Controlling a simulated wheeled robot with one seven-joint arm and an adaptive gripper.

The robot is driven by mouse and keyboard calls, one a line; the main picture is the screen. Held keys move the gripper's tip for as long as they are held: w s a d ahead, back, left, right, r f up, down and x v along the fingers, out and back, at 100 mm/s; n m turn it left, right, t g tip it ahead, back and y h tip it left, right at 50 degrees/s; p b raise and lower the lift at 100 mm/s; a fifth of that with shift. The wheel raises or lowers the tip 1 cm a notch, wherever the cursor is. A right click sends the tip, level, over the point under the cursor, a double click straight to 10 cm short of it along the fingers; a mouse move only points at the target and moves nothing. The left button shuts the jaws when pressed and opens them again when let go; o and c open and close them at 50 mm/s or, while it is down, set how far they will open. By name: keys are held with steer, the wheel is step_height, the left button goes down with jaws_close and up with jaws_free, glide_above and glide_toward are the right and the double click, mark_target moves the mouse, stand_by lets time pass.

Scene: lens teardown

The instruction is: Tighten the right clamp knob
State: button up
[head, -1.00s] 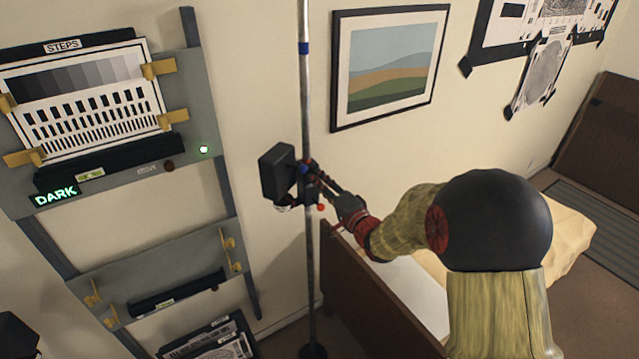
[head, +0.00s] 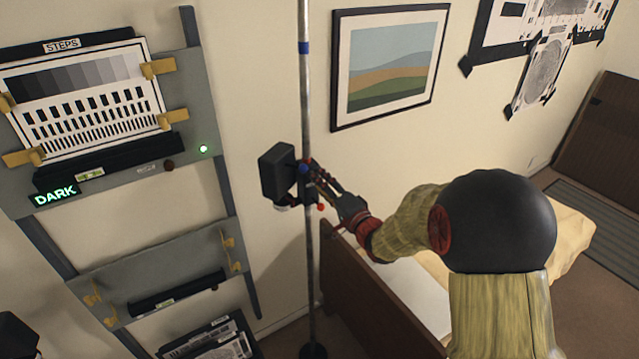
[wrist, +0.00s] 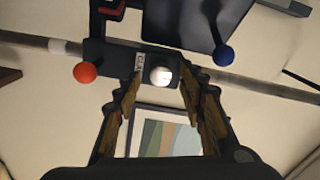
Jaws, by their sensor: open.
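A black clamp (head: 309,184) sits on the upright metal pole (head: 305,95); it also shows in the wrist view (wrist: 105,58). It has a red ball (wrist: 86,72) on the left and a blue ball (wrist: 225,54) on the right in the wrist view. A pale round part (wrist: 160,75) faces me between them; I cannot tell which of these is the right clamp knob. My gripper (wrist: 172,88) is open, its fingers on either side of the pale part's line, the balls outside them. In the head view my gripper (head: 326,184) is close to the clamp; contact cannot be told.
A black box (head: 278,172) is mounted beside the clamp. A chart rack (head: 225,170) with a green DARK sign stands left. A framed picture (head: 388,66) hangs behind the pole. A brown bed board (head: 375,300) is below my arm.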

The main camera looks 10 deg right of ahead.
steer(key=v, duration=1.1)
steer(key=shift+s, duration=0.25)
steer(key=shift+d, duration=0.1)
